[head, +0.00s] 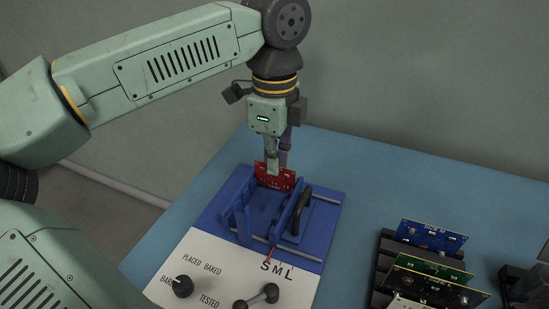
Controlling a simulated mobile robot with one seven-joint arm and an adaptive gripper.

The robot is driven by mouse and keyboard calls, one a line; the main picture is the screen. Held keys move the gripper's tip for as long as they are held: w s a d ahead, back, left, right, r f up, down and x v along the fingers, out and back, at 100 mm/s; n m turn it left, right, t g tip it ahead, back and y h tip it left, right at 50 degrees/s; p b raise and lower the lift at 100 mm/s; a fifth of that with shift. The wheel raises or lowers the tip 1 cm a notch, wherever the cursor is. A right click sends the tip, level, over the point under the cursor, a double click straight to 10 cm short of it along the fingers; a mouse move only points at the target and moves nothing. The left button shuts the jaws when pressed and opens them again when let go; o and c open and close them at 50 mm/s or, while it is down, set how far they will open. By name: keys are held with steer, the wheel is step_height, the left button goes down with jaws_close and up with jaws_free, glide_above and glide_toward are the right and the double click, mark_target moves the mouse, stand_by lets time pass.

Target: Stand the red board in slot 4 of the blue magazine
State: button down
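The red board (280,181) stands upright at the far part of the blue magazine (317,238), near the middle of the head view. My gripper (276,165) points straight down over it, one finger in front of the board's top edge and the other behind. The gripper looks shut on the board. The board's lower edge is hidden by the magazine's walls, so I cannot tell whether it is seated or which slot it is over. No slot numbers are readable.
A white panel (215,262) with a knob, a small lever and size letters S, M, L adjoins the magazine's near side. A dark rack (383,270) with blue, green and black boards stands at the right. Blue table (400,185) is clear between them and behind.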

steer(key=c, duration=2.4)
jaws_free()
steer(key=c, duration=1.7)
jaws_free()
steer(key=shift+c, duration=1.1)
steer(key=shift+r+p, duration=2.7)
steer(key=shift+r, duration=1.3)
